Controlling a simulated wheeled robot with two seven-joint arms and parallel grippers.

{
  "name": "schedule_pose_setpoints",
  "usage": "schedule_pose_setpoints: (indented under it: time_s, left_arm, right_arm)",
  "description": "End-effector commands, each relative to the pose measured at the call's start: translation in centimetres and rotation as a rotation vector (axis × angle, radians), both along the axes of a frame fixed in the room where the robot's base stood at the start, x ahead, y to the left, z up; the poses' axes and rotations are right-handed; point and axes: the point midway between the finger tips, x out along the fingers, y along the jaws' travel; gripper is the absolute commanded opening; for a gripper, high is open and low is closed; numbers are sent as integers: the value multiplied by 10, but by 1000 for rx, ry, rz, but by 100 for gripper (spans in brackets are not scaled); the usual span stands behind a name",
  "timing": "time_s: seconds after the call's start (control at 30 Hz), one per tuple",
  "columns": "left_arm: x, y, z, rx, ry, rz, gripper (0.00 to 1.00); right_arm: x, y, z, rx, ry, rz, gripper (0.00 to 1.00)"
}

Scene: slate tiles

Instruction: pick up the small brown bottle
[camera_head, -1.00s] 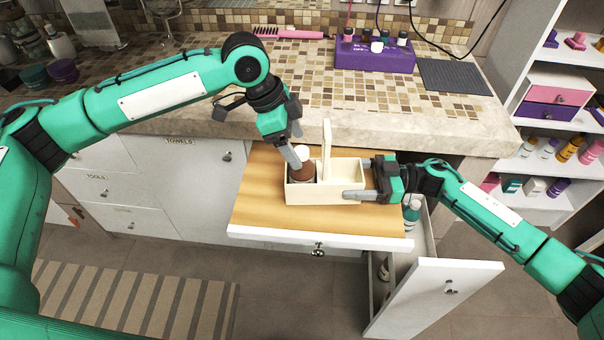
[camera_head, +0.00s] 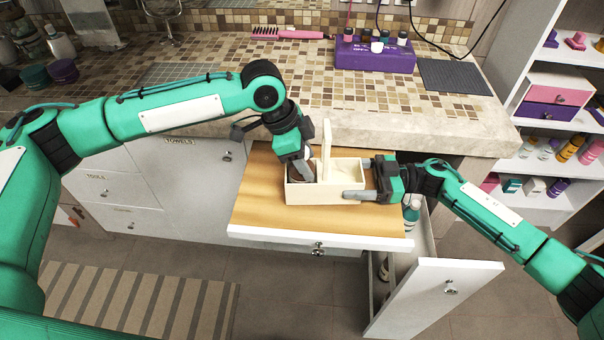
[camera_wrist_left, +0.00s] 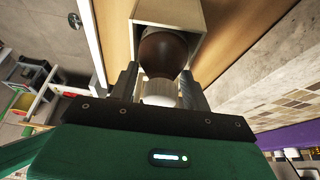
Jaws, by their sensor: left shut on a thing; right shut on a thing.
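The small brown bottle (camera_wrist_left: 163,52) with a white cap (camera_wrist_left: 160,92) shows in the left wrist view, between the fingers of my left gripper (camera_wrist_left: 162,88). In the head view my left gripper (camera_head: 306,168) reaches down into the left compartment of the cream wooden caddy (camera_head: 325,194) and mostly hides the bottle. The left gripper is shut on the bottle, which still sits in the caddy. My right gripper (camera_head: 357,179) is shut on the right end of the caddy. The caddy has an upright handle (camera_head: 326,145) and stands on a wooden pull-out board (camera_head: 262,195).
A stone-edged counter (camera_head: 420,130) runs behind the board. On it are a purple block (camera_head: 375,56) with bottles, a pink comb (camera_head: 290,33) and a dark mat (camera_head: 452,76). An open drawer (camera_head: 430,290) is below right. Shelves stand at right.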

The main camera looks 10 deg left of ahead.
Motion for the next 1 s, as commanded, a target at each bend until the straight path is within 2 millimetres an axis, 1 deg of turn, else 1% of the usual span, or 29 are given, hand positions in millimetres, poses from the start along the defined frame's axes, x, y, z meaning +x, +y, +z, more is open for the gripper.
schedule_pose_setpoints:
  time_s: [0.03, 0.07, 0.3, 0.37, 0.47, 0.57, 0.67, 0.77, 0.8, 0.87, 0.9, 1.0]
  left_arm:
    - [0, 0, 0, 0, 0, 0, 5]
    - [0, 0, 1, -1, -1, 0, 2]
    - [0, 0, 2, -1, -2, 1, 2]
    - [1, 0, 6, -1, -2, 1, 2]
    - [1, 0, 17, -1, -3, 0, 2]
    - [1, 0, 38, -2, -5, 0, 2]
    - [1, -1, 67, -4, -6, -1, 2]
    - [1, -1, 101, -4, -6, -1, 2]
    - [1, -1, 115, -4, -7, 0, 2]
    - [1, -1, 137, -4, -6, -1, 2]
    - [0, -1, 151, -4, -6, -1, 2]
    - [0, -1, 183, -3, -5, -2, 2]
  right_arm:
    - [0, 0, 1, 1, 0, 0, 45]
    - [0, 0, 1, 1, 0, 0, 45]
    - [0, 0, 1, 1, 0, 0, 45]
    - [0, 0, 1, 1, 0, 0, 45]
    - [0, 0, 1, 1, 0, 0, 45]
    - [0, 0, 1, 0, 0, 0, 45]
    - [0, 0, 1, 0, 0, 0, 45]
    - [0, 0, 0, 0, 0, 0, 45]
    - [0, 0, 0, 0, 0, 0, 45]
    - [0, 0, 0, 0, 0, 0, 45]
    - [0, 0, 0, 0, 0, 0, 45]
    - [0, 0, 0, 0, 0, 0, 45]
